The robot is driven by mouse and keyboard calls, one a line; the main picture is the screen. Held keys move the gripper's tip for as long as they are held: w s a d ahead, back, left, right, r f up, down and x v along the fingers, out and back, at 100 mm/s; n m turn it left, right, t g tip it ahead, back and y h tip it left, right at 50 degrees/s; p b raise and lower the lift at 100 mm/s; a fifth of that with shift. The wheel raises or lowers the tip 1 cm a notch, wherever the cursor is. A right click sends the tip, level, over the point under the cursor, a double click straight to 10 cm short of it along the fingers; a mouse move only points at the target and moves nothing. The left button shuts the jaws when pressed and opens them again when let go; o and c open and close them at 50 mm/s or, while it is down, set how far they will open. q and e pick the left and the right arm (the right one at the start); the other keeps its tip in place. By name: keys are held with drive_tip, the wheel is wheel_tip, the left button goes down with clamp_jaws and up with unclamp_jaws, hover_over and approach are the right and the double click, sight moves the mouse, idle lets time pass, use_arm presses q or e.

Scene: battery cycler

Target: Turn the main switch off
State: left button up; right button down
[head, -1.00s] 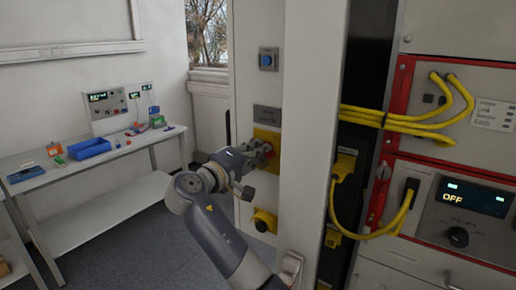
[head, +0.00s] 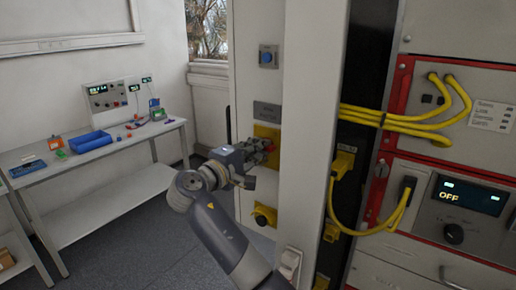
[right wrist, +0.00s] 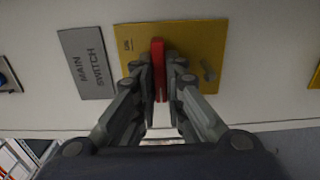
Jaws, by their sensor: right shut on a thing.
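The main switch has a red handle (right wrist: 158,68) on a yellow plate (right wrist: 205,45), with a grey MAIN SWITCH label (right wrist: 86,63) beside it in the right wrist view. My right gripper (right wrist: 162,82) is shut on the handle, one finger on each side. The handle stands lengthwise in that picture, across the direction towards the label. In the head view, the yellow plate (head: 268,131) is on a pale panel, and the handle (head: 272,147) is partly hidden by my right gripper (head: 263,154). Small marks on the plate are too small to read. My left gripper is out of view.
A blue button box (head: 268,58) is above the switch and a yellow socket (head: 264,217) below. A pale post (head: 307,130) stands close on the right, before yellow cables (head: 400,119) and a red-framed cycler whose display (head: 470,195) reads OFF. A bench (head: 95,160) stands left.

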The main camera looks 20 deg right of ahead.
drive_tip(key=c, duration=1.7)
unclamp_jaws()
drive_tip(key=shift+a, duration=0.1)
drive_tip(key=shift+o, duration=0.2)
drive_tip(key=v, duration=0.7)
drive_tip(key=shift+a, duration=0.25)
